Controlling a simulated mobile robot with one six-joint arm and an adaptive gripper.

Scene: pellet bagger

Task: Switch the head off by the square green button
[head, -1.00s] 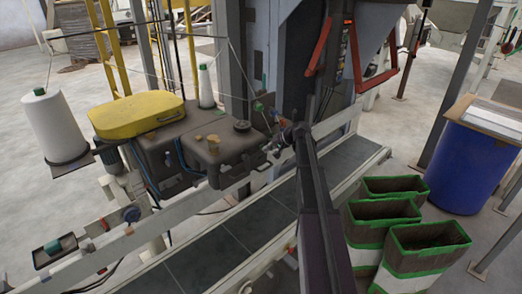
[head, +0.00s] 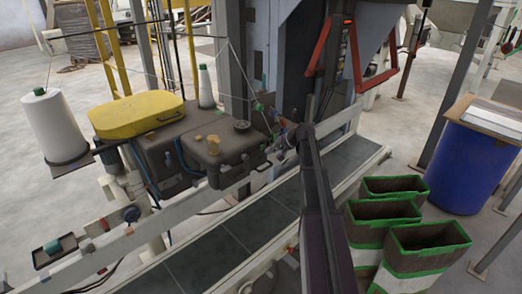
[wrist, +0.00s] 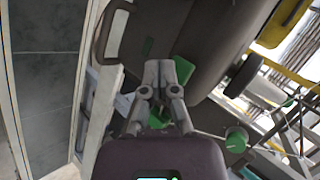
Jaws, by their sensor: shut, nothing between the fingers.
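The sewing head (head: 225,150) is a brown-grey machine beside the conveyor, with its yellow-covered part (head: 135,115) to the left. My gripper (head: 275,128) is at the head's right end. In the wrist view my gripper (wrist: 167,68) is shut and empty, its fingertips together in front of the head's dark body (wrist: 215,45). A flat, angular green piece (wrist: 183,70) shows just right of the fingertips; I cannot tell whether they touch it. I cannot tell for certain which green part is the square button.
The conveyor belt (head: 225,240) runs below the head and my arm. Thread runs close to my gripper from the white cones (head: 50,125). Several green-rimmed bags (head: 425,237) stand at right, near a blue drum (head: 460,165). A small tray (head: 70,250) with a green block sits lower left.

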